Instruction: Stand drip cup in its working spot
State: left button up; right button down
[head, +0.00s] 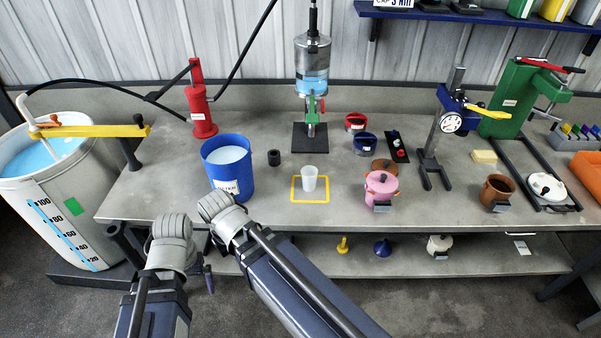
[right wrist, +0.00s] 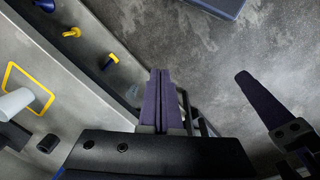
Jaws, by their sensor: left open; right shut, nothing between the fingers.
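A translucent white cup (head: 309,179), which looks like the drip cup, stands upright inside a yellow square outline (head: 310,201) on the bench. It also shows at the left edge of the right wrist view (right wrist: 14,103). The disperser column (head: 312,58) hangs behind it, with a red and green valve above a dark base plate (head: 301,143). My left gripper (head: 207,278) is low at the bench's front edge, open and empty; one of its fingers shows in the right wrist view. My right gripper (right wrist: 167,100) is shut and empty, in front of the bench, away from the cup.
A blue bucket (head: 228,173) and a small black cylinder (head: 274,157) stand left of the cup. A pink pot (head: 381,188) stands right of it. A large white barrel (head: 60,200) stands at the left.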

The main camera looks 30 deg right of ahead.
aim_at(309, 173)
jog(key=i+j+z, duration=0.15)
jog(key=j, duration=0.15)
jog(key=i+j+z, duration=0.15)
jog(key=j, duration=0.15)
jog(key=j+z, duration=0.15)
jog(key=j, duration=0.2)
jog(key=i, duration=0.2)
jog(key=i+l, duration=0.2)
jog(key=i+z, duration=0.05)
jog(key=i, duration=0.05)
